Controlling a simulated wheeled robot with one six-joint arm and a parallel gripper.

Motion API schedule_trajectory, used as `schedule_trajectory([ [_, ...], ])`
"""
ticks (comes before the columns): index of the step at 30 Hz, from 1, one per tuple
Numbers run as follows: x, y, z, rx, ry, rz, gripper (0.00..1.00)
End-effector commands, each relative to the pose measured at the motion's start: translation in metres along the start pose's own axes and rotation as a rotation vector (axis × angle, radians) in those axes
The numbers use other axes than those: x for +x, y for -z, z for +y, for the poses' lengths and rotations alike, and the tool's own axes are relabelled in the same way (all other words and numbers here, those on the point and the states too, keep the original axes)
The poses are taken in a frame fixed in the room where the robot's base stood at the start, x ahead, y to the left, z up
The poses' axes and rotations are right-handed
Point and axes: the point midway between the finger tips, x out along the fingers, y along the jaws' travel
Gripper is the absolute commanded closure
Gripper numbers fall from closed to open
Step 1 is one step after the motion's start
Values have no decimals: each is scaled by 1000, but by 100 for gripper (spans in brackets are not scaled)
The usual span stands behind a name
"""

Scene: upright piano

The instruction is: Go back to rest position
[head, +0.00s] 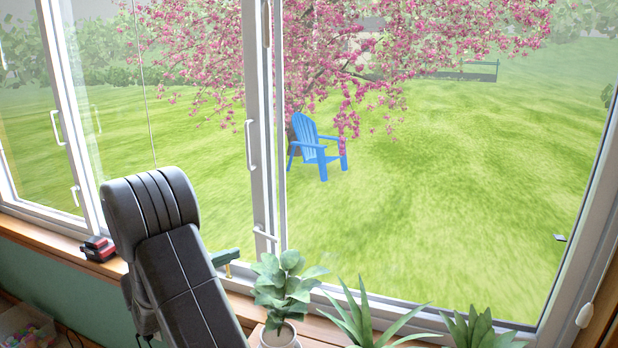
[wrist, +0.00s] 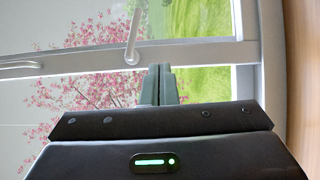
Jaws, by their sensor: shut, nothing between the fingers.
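My gripper (wrist: 159,72) shows in the wrist view as two dark grey-green fingers pressed together, with nothing between them. It points toward the white window frame (wrist: 80,62), and a white window handle (wrist: 132,50) appears just beyond and left of the fingertips. I cannot tell how far the fingertips are from the frame. No piano is in view.
A wooden sill (head: 60,237) runs below the window. A red-and-black object (head: 98,249) sits on it left of my arm. A potted leafy plant (head: 280,295) and spiky plants (head: 365,322) stand right of my arm. A blue chair (head: 315,148) is outside.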

Motion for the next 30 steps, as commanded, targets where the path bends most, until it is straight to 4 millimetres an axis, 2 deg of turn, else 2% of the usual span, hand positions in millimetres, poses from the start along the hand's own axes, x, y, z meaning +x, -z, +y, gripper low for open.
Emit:
schedule_trajectory([
  [6,-19,0,0,0,-1,0,100],
  [19,-20,0,0,-1,-1,-1,100],
  [23,-11,0,-1,-1,0,-3,100],
  [30,29,-2,-3,-10,-7,-5,100],
])
